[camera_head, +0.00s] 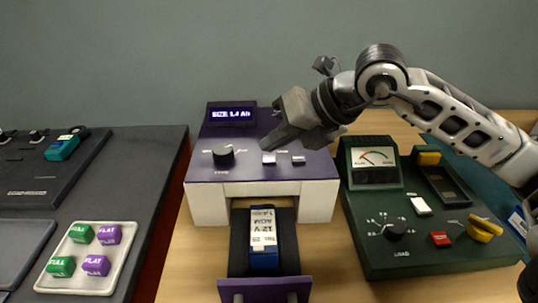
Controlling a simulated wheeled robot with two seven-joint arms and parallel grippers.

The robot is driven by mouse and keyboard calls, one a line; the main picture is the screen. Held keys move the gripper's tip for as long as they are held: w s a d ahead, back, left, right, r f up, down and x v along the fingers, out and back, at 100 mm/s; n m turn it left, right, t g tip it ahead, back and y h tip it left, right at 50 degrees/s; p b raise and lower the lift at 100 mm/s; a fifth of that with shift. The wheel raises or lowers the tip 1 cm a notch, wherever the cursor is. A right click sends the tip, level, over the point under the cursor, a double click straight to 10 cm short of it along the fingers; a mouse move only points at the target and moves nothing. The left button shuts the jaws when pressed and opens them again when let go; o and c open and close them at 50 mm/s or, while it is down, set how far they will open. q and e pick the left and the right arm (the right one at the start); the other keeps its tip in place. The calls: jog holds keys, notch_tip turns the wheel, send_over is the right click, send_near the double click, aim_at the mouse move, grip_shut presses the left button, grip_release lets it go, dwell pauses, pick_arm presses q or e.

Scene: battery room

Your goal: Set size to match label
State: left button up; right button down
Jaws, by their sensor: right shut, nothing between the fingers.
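A purple-topped white charger (205,200) stands on the wooden table. Its display (232,115) appears to read "SIZE: 1.4 Ah". A black knob (223,155) marked TYPE and two pale buttons (268,158) (298,160) are on its top. A battery (264,258) with a white label lies in the open drawer (288,284) at the front. The label shows 12 V and AGM; its size figure is too small to read surely. My right gripper (271,144) is shut and empty, just above the left button; contact cannot be told. My left gripper is out of view.
A green tester (358,250) with a meter, knob and yellow clamps stands right of the charger, beneath my right arm.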

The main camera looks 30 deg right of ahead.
aim_at(275, 160)
notch_tip(275, 160, up, 5)
jog(key=p, duration=0.3)
jog(key=shift+p, duration=0.4)
dwell(0.6)
